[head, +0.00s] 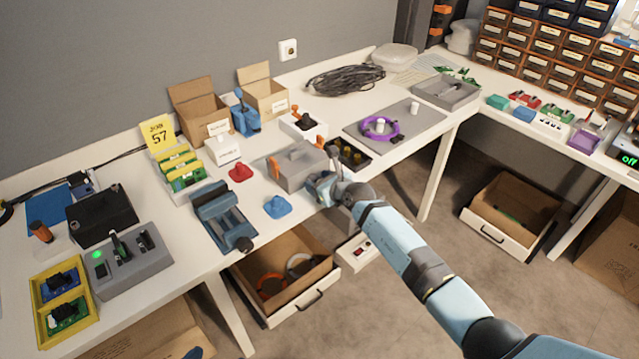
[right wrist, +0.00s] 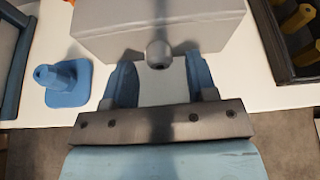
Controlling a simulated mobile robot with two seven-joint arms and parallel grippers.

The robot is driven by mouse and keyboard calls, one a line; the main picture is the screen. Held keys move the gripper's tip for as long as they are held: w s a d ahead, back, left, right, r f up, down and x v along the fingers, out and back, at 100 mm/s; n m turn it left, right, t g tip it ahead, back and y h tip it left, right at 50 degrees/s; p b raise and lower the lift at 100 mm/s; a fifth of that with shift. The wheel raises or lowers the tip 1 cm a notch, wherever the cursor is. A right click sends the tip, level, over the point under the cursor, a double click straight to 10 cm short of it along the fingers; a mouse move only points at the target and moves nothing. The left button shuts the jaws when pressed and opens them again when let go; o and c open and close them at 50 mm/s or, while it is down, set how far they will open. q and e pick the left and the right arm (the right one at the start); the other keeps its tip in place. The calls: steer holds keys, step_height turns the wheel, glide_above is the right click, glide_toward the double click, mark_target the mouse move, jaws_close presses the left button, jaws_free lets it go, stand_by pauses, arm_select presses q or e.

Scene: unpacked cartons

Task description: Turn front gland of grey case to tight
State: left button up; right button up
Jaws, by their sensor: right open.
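The grey case (head: 296,168) stands near the front edge of the white table, with orange parts at its sides. It fills the top of the right wrist view (right wrist: 155,20). Its front gland (right wrist: 158,54), a small rounded grey knob, sticks out from the front face towards my gripper. My right gripper (head: 322,188) is at the front of the case. In the right wrist view its two blue fingers (right wrist: 159,68) are open, one on each side of the gland, with gaps to both sides. In the head view the gripper hides the gland. My left gripper is out of view.
A blue knobbed piece (head: 278,206) stands left of the gripper, beside a blue vise-like block (head: 224,216). A black tray (head: 350,155) with yellow pieces is close on the right. An open drawer (head: 283,275) juts out below the table edge.

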steer(key=c, duration=0.9)
steer(key=shift+w+d+m+y, duration=0.1)
steer(key=shift+m+y, duration=0.3)
steer(key=shift+m, duration=0.3)
steer(key=shift+d+m+g+y, duration=0.1)
steer(key=shift+m+g+y, duration=0.6)
steer(key=shift+m, duration=0.5)
steer(key=shift+m+y+b, duration=0.4)
steer(key=shift+m, duration=0.1)
